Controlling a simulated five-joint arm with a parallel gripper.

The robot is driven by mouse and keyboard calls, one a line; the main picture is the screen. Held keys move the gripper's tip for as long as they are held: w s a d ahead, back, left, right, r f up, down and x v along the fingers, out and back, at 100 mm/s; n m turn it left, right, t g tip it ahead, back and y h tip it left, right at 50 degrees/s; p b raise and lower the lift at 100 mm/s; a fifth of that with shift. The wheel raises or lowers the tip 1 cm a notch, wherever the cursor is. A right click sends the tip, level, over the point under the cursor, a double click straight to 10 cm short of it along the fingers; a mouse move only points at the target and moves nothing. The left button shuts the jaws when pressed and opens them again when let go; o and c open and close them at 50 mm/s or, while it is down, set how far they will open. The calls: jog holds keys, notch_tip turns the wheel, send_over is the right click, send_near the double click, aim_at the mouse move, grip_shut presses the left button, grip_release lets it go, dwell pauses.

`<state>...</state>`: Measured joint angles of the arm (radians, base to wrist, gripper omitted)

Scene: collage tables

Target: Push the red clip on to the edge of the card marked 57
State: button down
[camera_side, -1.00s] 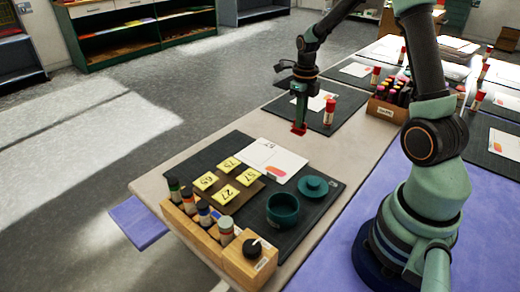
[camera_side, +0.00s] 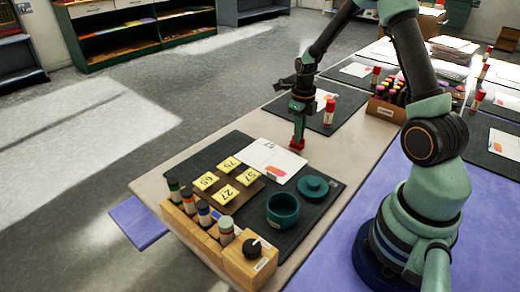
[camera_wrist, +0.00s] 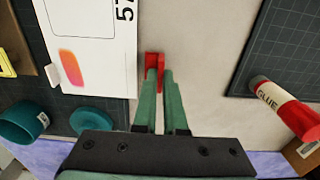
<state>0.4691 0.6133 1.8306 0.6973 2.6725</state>
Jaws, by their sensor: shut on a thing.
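My gripper (camera_side: 298,142) is shut on the red clip (camera_side: 297,148), low over the table by the card's right end. In the wrist view, the red clip (camera_wrist: 155,62) sits at the tips of my green fingers (camera_wrist: 160,80). The white card marked 57 (camera_side: 268,154) lies on the dark mat, with an orange-red patch on it. In the wrist view, the card (camera_wrist: 95,55) is left of the clip, with a narrow gap between its edge and the clip. The clip's underside is hidden.
A brown board with yellow number notes (camera_side: 226,192), a teal pot (camera_side: 283,211), its lid (camera_side: 313,186) and a wooden bottle rack (camera_side: 203,232) stand near the card. A glue stick (camera_wrist: 285,105) stands to the right. Bare tabletop (camera_wrist: 205,35) lies beside the clip.

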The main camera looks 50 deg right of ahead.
jog(key=shift+f, duration=0.5)
dwell(1.0)
jog(key=shift+a, duration=1.4)
dwell(1.2)
dwell(0.4)
jog(key=c, duration=0.9)
grip_release()
notch_tip(320, 180, up, 7)
dwell(0.4)
